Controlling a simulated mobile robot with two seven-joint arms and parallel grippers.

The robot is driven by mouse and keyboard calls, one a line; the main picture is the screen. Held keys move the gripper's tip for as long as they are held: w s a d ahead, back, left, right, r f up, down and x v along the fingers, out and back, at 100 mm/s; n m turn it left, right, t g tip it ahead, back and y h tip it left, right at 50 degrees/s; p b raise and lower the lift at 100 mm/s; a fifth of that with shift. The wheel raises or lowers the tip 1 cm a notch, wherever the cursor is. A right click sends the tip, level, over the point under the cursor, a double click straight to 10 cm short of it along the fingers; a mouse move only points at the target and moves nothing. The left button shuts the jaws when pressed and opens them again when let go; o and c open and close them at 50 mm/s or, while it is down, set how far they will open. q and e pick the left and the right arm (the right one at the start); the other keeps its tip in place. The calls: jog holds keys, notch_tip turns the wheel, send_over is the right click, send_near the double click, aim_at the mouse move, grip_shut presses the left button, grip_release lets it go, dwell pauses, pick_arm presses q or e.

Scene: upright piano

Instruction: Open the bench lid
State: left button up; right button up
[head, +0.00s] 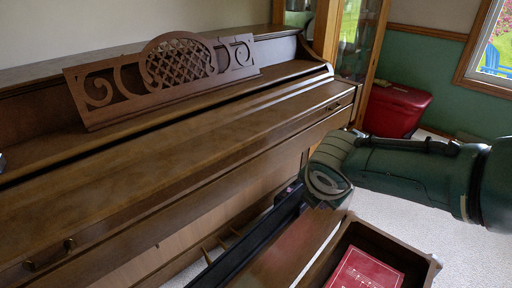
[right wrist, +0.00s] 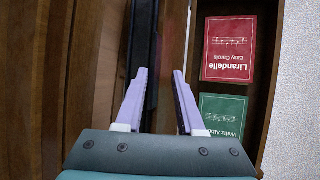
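The bench (head: 378,238) stands in front of the piano at the bottom of the head view. Its lid (head: 290,250) is raised and tilted toward the piano, with a dark strip along it, leaving the storage box uncovered. The lid also shows in the right wrist view (right wrist: 173,40). A red book (head: 365,272) lies in the box; the right wrist view also shows a green book (right wrist: 222,115). My right gripper (right wrist: 160,98) is over the lid, its two purple fingers apart with lid and dark strip visible between them. Contact cannot be told. My left gripper is not in view.
The upright piano (head: 190,140) fills the left and middle, close behind the lid. A red bin (head: 397,110) stands by the green wall at the back right. Pale carpet (head: 455,255) is free to the right of the bench.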

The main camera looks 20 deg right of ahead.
jog(key=p+v, duration=0.8)
jog(key=v, duration=0.2)
jog(key=shift+c, duration=0.2)
